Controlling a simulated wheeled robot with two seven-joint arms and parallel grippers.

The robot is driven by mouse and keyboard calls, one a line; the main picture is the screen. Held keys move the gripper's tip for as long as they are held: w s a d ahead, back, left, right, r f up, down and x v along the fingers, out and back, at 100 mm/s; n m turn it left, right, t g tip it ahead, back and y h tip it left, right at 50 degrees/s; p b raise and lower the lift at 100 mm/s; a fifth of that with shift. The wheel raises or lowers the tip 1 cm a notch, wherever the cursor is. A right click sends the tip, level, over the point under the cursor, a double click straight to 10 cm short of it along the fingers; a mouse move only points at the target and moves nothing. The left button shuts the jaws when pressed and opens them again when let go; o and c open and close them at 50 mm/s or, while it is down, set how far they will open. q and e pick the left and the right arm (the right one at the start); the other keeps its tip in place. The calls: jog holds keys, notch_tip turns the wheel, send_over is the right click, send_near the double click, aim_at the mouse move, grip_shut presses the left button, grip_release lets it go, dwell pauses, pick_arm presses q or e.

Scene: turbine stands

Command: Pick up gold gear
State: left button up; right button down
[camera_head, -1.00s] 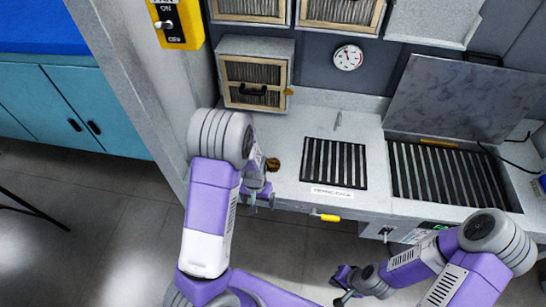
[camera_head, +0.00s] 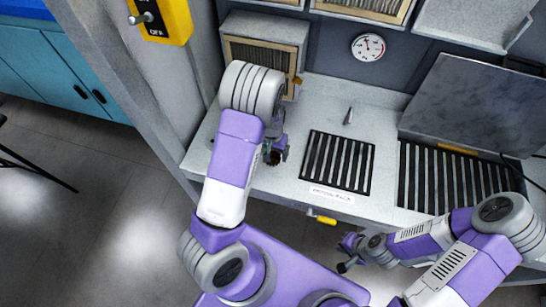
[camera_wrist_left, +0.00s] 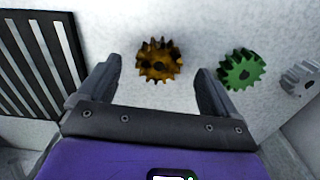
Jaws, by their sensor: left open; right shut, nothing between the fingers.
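The gold gear (camera_head: 273,158) lies on the grey worktop near its front left edge, partly hidden by my left gripper (camera_head: 276,148) in the head view. In the left wrist view the gold gear (camera_wrist_left: 158,61) is a toothed brown-gold disc with a dark hole. It shows between the two spread fingers of my left gripper (camera_wrist_left: 158,70), with a gap on each side. The left gripper is open and holds nothing. My right gripper (camera_head: 346,255) is shut and empty, low in front of the counter.
A green gear (camera_wrist_left: 240,69) and a grey gear (camera_wrist_left: 302,78) lie to the right of the gold one in the left wrist view. A black slotted rack (camera_head: 337,162) is set in the worktop to the right. A wall pillar (camera_head: 120,100) stands at left.

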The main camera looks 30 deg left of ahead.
aim_at(273, 157)
pick_arm(q)
jog(key=f, duration=0.3)
jog(key=shift+w+f, duration=0.1)
jog(key=shift+w, duration=0.2)
jog(key=shift+s, duration=0.1)
jog(key=shift+c, duration=0.3)
jog(key=c, duration=1.5)
notch_tip(273, 157, up, 10)
jog(key=shift+r+p, duration=0.1)
jog(key=shift+p, duration=0.45)
